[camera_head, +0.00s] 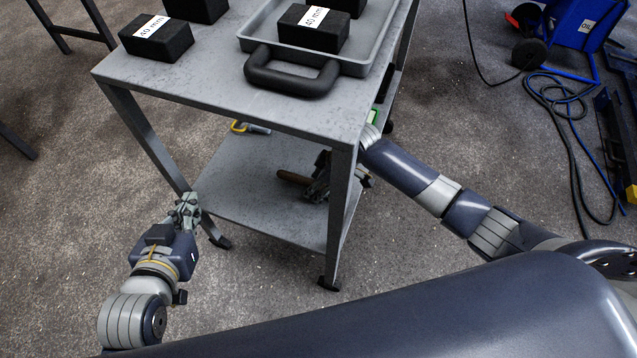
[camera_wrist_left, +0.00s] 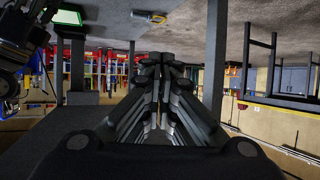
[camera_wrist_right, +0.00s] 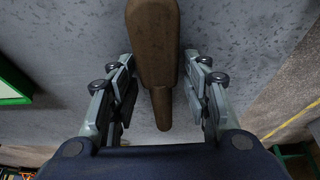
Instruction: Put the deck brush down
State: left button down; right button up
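The brown wooden deck brush (camera_head: 291,177) shows in the head view at the trolley's lower shelf (camera_head: 235,185), partly hidden by my right gripper (camera_head: 316,182). In the right wrist view the brush's brown body (camera_wrist_right: 154,50) runs between the two fingers, with the grey shelf surface behind it. The right fingers (camera_wrist_right: 162,85) are spread, with visible gaps beside the narrow end of the brush. The brush appears to lie on the shelf; bristles are not visible. My left gripper (camera_head: 185,208) is shut and empty beside the trolley's left front leg; its fingers meet in the left wrist view (camera_wrist_left: 160,85).
A yellow-handled tool (camera_head: 250,127) lies at the shelf's back. A blue hose (camera_head: 570,130) lies right.

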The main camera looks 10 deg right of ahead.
jog(key=shift+r, duration=0.2)
jog(key=shift+d+r, duration=0.1)
jog(key=shift+r, duration=0.05)
jog(key=p+v, duration=0.2)
jog(key=v, duration=0.3)
jog(key=shift+s+r, duration=0.1)
jog(key=shift+r, duration=0.15)
jog(key=p+v, duration=0.1)
jog(key=v, duration=0.2)
pick_arm(q)
jog(key=s+a+f+g+y, duration=0.1)
jog(key=s+a+f+g, duration=0.1)
jog(key=s, duration=0.5)
jog(key=s+a+f+g+y+p, duration=0.1)
jog(key=s+a+f+g, duration=0.2)
jog(key=s+f+g, duration=0.2)
jog(key=s+g, duration=0.1)
jog(key=s, duration=0.1)
jog(key=shift+s+f+g, duration=0.3)
jog(key=shift+s+g, duration=0.05)
jog(key=shift+g, duration=0.05)
pick_arm(e)
jog(key=v, duration=0.3)
